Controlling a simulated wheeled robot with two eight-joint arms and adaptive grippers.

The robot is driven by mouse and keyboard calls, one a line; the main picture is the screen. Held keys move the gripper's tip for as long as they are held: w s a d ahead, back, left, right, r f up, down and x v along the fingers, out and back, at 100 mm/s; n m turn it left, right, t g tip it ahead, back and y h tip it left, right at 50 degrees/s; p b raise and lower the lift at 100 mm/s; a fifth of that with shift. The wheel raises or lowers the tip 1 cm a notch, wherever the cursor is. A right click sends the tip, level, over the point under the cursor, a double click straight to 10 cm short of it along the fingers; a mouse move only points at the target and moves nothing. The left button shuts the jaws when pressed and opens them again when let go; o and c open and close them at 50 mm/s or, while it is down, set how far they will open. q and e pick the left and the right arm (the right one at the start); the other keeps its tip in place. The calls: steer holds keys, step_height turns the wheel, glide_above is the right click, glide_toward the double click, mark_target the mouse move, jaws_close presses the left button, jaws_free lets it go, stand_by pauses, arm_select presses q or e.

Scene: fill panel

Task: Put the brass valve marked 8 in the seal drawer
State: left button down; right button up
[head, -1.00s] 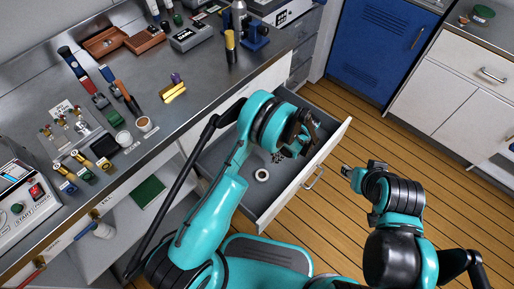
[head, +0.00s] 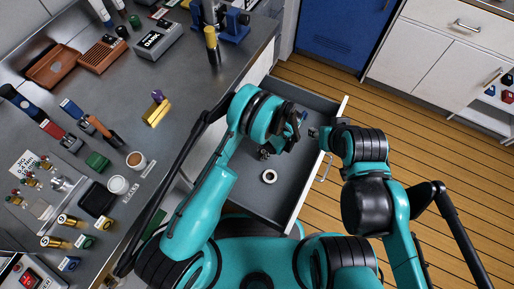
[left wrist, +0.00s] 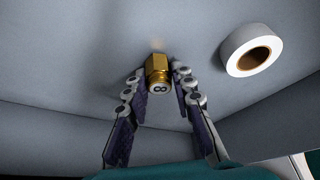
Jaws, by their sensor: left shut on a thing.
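The brass valve marked 8 (left wrist: 159,84) is between the fingertips of my left gripper (left wrist: 157,74) in the left wrist view. That gripper is shut on it, with the number facing the camera. The valve is over or at the grey floor of the open drawer (head: 257,201); I cannot tell whether it touches. In the head view my left gripper (head: 264,153) is inside the drawer, partly hidden by its own wrist. My right gripper (head: 318,132) is by the drawer's right edge; its finger state is unclear.
A white tape roll (head: 269,176) lies in the drawer, also in the left wrist view (left wrist: 239,58). The bench (head: 190,85) at left holds several brass valves (head: 54,242), tools and a black tray (head: 97,199). A blue cabinet (head: 340,32) stands behind.

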arm_select(q)
steer(key=shift+w+f, duration=0.1)
steer(key=shift+f, duration=0.15)
steer(key=shift+s+d+r, duration=0.2)
steer(key=shift+s+r, duration=0.05)
steer(key=shift+f, duration=0.1)
steer(key=c, duration=1.3)
jaws_free()
steer(key=shift+w+a+f, duration=0.1)
steer(key=shift+r, duration=0.2)
steer(key=p+v, duration=0.4)
steer(key=v, duration=0.7)
steer(key=shift+d+r, duration=0.3)
steer(key=shift+r, duration=0.05)
arm_select(e)
step_height(320, 180, up, 4)
steer(key=shift+r, duration=0.1)
